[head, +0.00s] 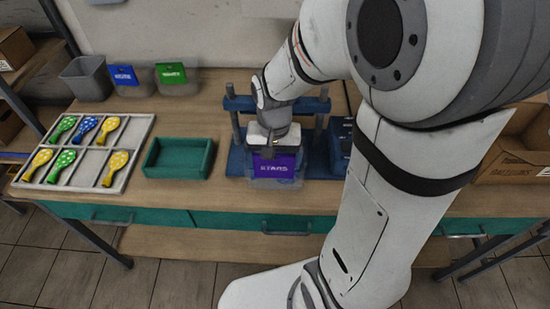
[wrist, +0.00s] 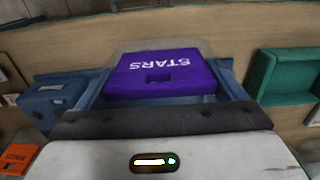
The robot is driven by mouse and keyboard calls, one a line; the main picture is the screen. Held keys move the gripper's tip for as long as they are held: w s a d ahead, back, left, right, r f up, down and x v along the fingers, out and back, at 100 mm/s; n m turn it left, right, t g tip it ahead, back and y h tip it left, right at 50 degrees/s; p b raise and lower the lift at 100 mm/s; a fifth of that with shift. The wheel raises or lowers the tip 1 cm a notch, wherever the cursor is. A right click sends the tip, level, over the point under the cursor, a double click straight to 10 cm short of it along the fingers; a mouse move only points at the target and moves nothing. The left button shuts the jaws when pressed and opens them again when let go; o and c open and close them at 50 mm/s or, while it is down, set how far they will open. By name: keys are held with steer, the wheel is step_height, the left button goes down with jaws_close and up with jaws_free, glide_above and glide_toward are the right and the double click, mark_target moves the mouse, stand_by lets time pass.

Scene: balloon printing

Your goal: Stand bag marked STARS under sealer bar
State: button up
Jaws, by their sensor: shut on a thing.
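The STARS bag has a purple header (head: 278,166) above a clear pouch (head: 276,183). It stands at the front of the blue sealer, with the sealer bar (head: 243,103) higher and behind. My gripper (head: 270,150) is shut on the bag at its header; its fingertips are mostly hidden. In the wrist view the purple header (wrist: 158,75) with its lettering upside down is close ahead, with blue sealer base (wrist: 235,82) around it. My arm covers part of the sealer's bar and posts, so I cannot tell how far under the bar the bag is.
A green tray (head: 150,168) and a white compartment tray (head: 148,122) with several balloons lie to the left. Blue-labelled (head: 124,76) and green-labelled (head: 171,75) bags stand at the back by a grey bin (head: 86,82). A blue box (head: 341,133) sits right of the sealer.

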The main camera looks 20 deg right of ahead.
steer(key=shift+w+f, duration=0.1)
steer(key=shift+f, duration=0.55)
steer(key=shift+w+d+f, duration=0.1)
steer(key=shift+w+d, duration=0.2)
steer(key=shift+w, duration=0.65)
steer(key=shift+w+d+r, duration=0.1)
steer(key=shift+w+d, duration=0.25)
steer(key=shift+w, duration=0.55)
steer(key=shift+w+d+f, duration=0.1)
steer(key=shift+w+d, duration=0.2)
steer(key=shift+w, duration=0.65)
steer(key=shift+w+d+f, duration=0.1)
steer(key=shift+w+d, duration=0.15)
steer(key=shift+w, duration=0.5)
steer(key=shift+w+d+f, duration=0.1)
steer(key=shift+w+d, duration=0.15)
steer(key=shift+w, duration=0.45)
steer(key=o, duration=1)
